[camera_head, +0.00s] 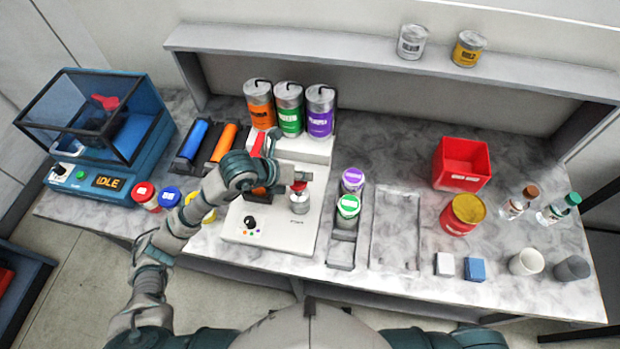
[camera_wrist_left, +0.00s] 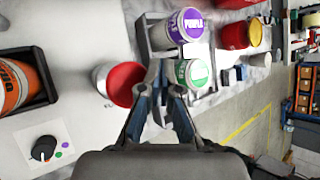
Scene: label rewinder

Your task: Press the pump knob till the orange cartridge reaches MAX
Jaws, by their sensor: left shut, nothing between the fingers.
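The pump station is a white base (camera_head: 270,232) with a black dial (camera_head: 250,222). Its red-topped knob (camera_head: 299,187) is partly behind my left gripper (camera_head: 304,177); it also shows in the left wrist view (camera_wrist_left: 124,84), left of the fingertips. The left fingers (camera_wrist_left: 165,70) are shut and empty, close above or beside the knob; contact cannot be told. The orange cartridge (camera_wrist_left: 16,84) lies in a dark cradle at the wrist view's left edge. In the head view, my wrist hides most of it. Its fill level and MAX mark are not readable. My right gripper is not in view.
Orange, green and purple cans (camera_head: 289,108) stand behind the station. Purple-lidded and green-lidded jars (camera_head: 347,207) stand in a grey tray to its right. Red, blue and yellow pots stand to the left. A red bin (camera_head: 462,164) is farther right.

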